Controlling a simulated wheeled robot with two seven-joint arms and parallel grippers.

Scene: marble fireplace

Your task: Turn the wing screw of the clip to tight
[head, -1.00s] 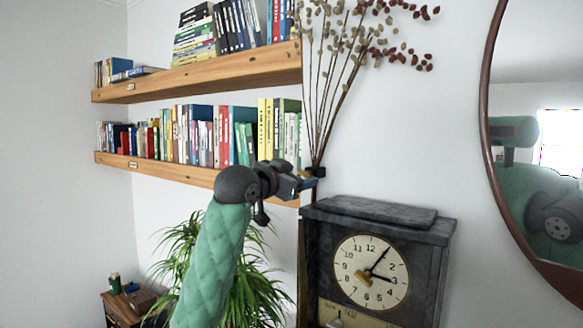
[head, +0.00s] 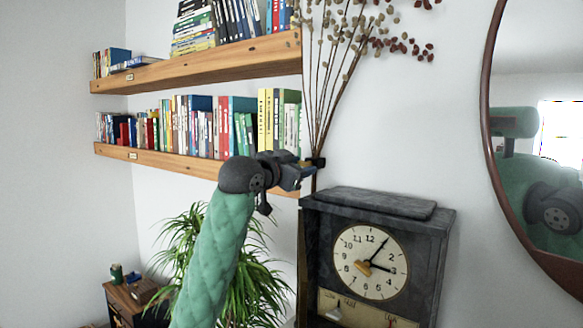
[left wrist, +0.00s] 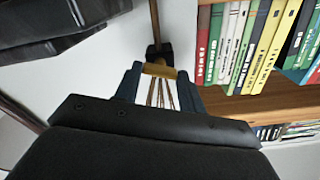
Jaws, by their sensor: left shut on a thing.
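The clip (head: 317,163) is a small dark block on the thin stems, just above the clock's top left corner. In the left wrist view the clip (left wrist: 160,54) sits straight ahead, dark, on a brown rod. Its wing screw (left wrist: 160,71) is a brass-yellow bar lying across the picture, nearer than the clip. My left gripper (head: 303,172) reaches the clip from the left. In the left wrist view my left gripper (left wrist: 159,75) has its two blue-grey fingers shut on the ends of the wing screw. My right gripper is in neither view.
A dark stone mantel clock (head: 372,262) stands just below and right of the gripper. Bookshelves (head: 200,160) are on the wall to the left, a leafy plant (head: 262,262) below. Dried branches (head: 325,100) rise above the clip. A round mirror (head: 492,150) hangs at right.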

